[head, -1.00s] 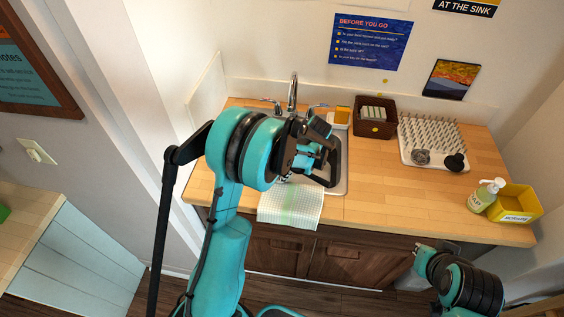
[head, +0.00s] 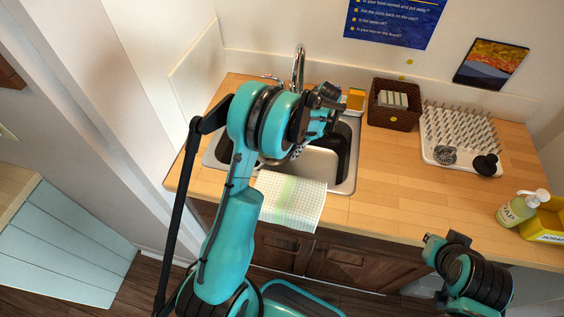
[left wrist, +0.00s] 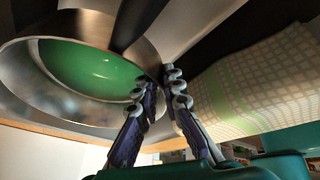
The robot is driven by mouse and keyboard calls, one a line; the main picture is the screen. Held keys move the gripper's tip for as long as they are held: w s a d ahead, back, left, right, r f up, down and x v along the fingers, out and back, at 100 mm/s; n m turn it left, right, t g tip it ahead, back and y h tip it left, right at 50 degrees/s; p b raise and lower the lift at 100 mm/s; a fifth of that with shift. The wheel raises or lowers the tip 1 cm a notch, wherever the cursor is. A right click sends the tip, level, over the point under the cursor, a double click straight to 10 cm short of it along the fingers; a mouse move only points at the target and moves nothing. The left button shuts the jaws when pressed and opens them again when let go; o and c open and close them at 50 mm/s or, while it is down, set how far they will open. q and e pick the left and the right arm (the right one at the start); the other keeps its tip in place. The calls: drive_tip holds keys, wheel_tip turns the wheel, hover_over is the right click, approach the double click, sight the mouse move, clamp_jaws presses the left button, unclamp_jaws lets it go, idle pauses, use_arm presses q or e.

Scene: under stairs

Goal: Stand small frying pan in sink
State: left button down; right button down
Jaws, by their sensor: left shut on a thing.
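The small frying pan (left wrist: 92,68) fills the left of the left wrist view, with a green inside and a shiny metal wall, tilted to the camera. My left gripper (left wrist: 164,78) has its two fingers close together at the pan's rim, shut on it. In the head view my left gripper (head: 322,118) is over the sink (head: 318,166), and the pan cannot be made out behind the arm. The sink is a steel basin set in the wooden counter, partly covered by my arm. My right gripper (head: 432,246) is low at the right, before the counter; its fingers are unclear.
A checked towel (head: 290,203) hangs over the sink's front edge. The faucet (head: 299,66) stands behind the sink. A brown basket (head: 392,108), a drying rack (head: 452,135) and a soap bottle (head: 520,207) stand to the right. The counter (head: 400,190) before the rack is clear.

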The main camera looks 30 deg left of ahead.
use_arm(q)
wheel_tip(320, 180, down, 9)
drive_tip(key=shift+s+f+b, duration=0.1)
drive_tip(key=shift+f+b, duration=0.05)
drive_tip(key=shift+b, duration=1.1)
drive_tip(key=shift+f, duration=0.15)
drive_tip(key=shift+f, duration=0.2)
drive_tip(key=c, duration=1.6)
unclamp_jaws()
drive_tip(key=shift+c, duration=0.2)
drive_tip(key=shift+r, duration=0.1)
drive_tip(key=shift+r, duration=0.1)
